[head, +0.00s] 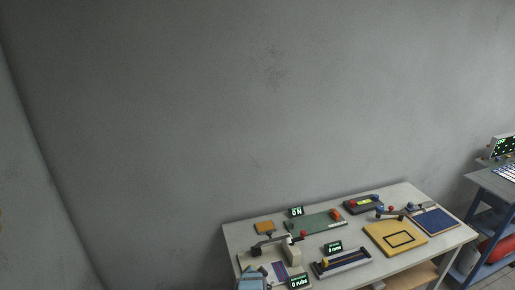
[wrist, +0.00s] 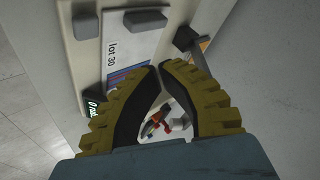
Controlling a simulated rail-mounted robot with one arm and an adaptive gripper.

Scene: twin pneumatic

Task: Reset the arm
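My gripper (wrist: 160,67) fills the lower part of the wrist view. Its two yellow ridged fingers with dark inner pads curve inward, and their tips meet or nearly meet. Nothing is held at the tips; a gap lower between the fingers shows a small red and grey item beyond. A blue-grey part that looks like my gripper (head: 252,279) is at the bottom edge of the head view, at the table's near left corner. Most of my arm is out of view.
The white table (head: 237,235) carries a card marked "lot 30" (wrist: 112,48), a "0 rubs" display (head: 299,282), a green board (head: 315,224), a yellow board (head: 383,231) and a blue panel (head: 436,222). A blue shelf cart (head: 486,216) stands right. The grey wall behind is bare.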

